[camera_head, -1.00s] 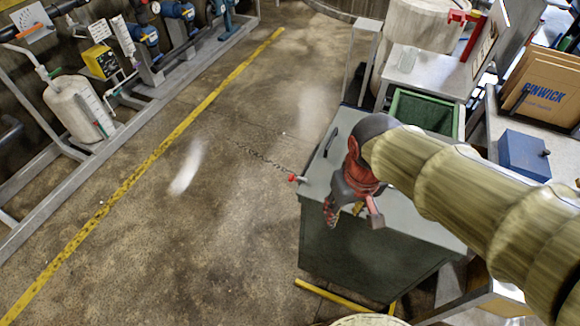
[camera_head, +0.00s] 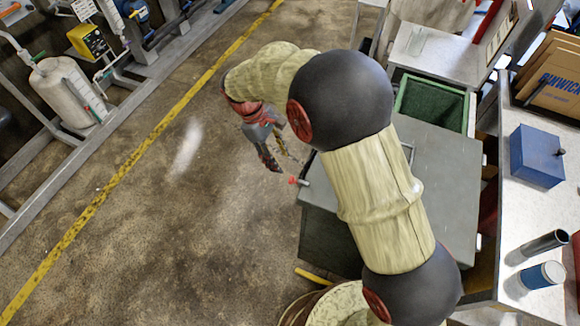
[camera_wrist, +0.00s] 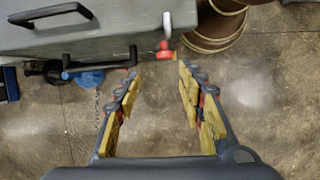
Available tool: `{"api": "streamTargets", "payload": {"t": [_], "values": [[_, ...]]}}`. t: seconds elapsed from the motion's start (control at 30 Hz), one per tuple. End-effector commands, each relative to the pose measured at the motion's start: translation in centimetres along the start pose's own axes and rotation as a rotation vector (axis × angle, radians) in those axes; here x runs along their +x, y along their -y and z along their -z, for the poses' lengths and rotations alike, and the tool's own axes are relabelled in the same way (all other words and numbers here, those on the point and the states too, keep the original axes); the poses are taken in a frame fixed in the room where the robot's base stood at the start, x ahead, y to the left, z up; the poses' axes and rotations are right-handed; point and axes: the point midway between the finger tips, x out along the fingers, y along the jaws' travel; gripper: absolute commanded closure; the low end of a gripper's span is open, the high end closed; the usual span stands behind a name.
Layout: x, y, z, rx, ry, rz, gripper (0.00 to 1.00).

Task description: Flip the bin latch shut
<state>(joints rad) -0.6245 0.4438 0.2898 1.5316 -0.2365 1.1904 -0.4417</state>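The bin (camera_head: 455,190) is a dark green box with a flat grey lid, partly hidden under my arm in the head view. Its lid and a black handle also show at the upper left of the wrist view (camera_wrist: 110,38). The latch (camera_head: 293,181) is a small red-tipped lever sticking out from the bin's left edge. In the wrist view the latch (camera_wrist: 163,51) lies just beyond the fingertips, roughly between them. My gripper (camera_head: 279,161) is beside the bin's left side, close to the latch. The wrist view shows my gripper (camera_wrist: 159,70) open and empty, with no visible contact.
An open green container (camera_head: 432,105) stands behind the bin. A bench at the right holds a blue box (camera_head: 537,156), a blue-and-white can (camera_head: 543,275) and a cardboard box (camera_head: 560,80). Open floor (camera_head: 200,230) lies to the left, crossed by a yellow line.

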Motion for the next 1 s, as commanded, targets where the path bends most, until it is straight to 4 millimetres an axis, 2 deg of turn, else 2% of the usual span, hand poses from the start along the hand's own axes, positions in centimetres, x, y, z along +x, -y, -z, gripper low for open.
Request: {"api": "streamTargets", "payload": {"t": [0.17,0.63,0.8,1.0], "values": [[1.0,0.4,-0.6,-0.051,0.022,0.010,0.60],[7.3,0.5,-0.8,-0.048,0.021,0.011,0.60],[8.2,0.5,-0.8,-0.048,0.020,0.011,0.60],[8.2,0.5,-0.8,-0.048,0.020,0.010,0.60]]}}
